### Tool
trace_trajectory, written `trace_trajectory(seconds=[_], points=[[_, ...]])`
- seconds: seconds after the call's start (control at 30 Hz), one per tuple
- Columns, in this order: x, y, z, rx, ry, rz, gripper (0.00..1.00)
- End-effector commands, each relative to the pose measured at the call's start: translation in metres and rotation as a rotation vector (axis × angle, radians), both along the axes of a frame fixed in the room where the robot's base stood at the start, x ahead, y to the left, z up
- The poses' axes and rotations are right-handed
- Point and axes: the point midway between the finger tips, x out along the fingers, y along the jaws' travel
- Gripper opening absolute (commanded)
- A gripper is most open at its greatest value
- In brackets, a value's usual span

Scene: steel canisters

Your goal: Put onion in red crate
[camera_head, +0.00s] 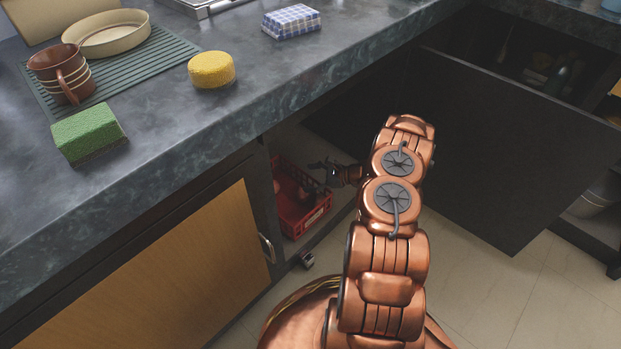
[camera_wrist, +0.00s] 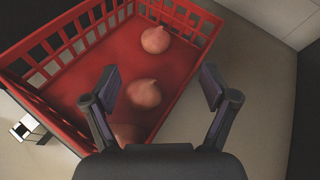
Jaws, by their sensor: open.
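The red crate (camera_head: 290,222) stands inside the open cabinet under the counter. It also fills much of the wrist view (camera_wrist: 193,72), where its slatted walls and red floor show. An onion (camera_wrist: 155,40) lies in the crate near its far wall. A second onion (camera_wrist: 144,93) lies nearer, between my fingers in the picture. A third pinkish one (camera_wrist: 126,132) is partly hidden by my gripper. My gripper (camera_wrist: 163,85) is open, above the crate, with nothing between its fingers. In the head view my gripper (camera_head: 322,166) is small, at the crate's upper right.
The cabinet's dark door (camera_head: 500,150) stands open to the right of my arm. A wooden door (camera_head: 160,275) with a handle is at the left. The counter holds a green sponge (camera_head: 88,132), a yellow sponge (camera_head: 211,69) and a brown mug (camera_head: 60,74).

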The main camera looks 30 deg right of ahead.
Motion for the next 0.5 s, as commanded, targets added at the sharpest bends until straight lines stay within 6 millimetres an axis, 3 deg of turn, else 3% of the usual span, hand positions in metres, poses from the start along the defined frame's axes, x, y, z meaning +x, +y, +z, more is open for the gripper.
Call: trace_trajectory(seconds=[0.33,0.5], points=[[-0.001,-0.001,0.006,-0.001,0.000,-0.002,0.86],[-0.018,-0.017,0.016,-0.002,0.000,-0.003,0.86]])
